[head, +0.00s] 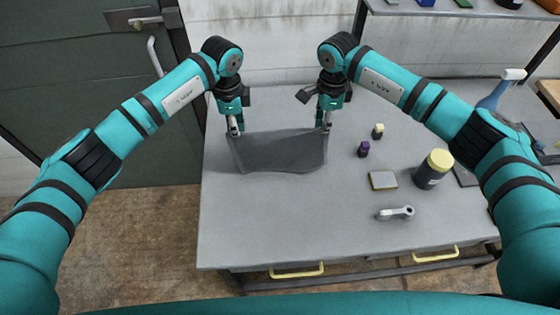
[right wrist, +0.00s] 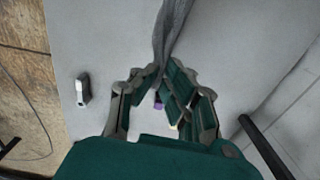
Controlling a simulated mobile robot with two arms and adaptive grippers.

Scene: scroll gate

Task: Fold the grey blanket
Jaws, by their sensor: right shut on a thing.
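The grey blanket (head: 285,153) shows in the head view as a dark sheet. Its upper edge spans between my two grippers and its lower part hangs or lies toward the front of the table; whether it touches the table is hard to tell. My left gripper (head: 236,129) is at its upper left corner and appears shut on it. My right gripper (head: 323,125) is shut on its upper right corner. In the right wrist view the blanket (right wrist: 170,32) shows as a narrow grey fold running up from between the fingers of my right gripper (right wrist: 160,85).
The grey table (head: 300,225) has clear room at its front and left. A blue spray bottle (head: 495,95) is farther right.

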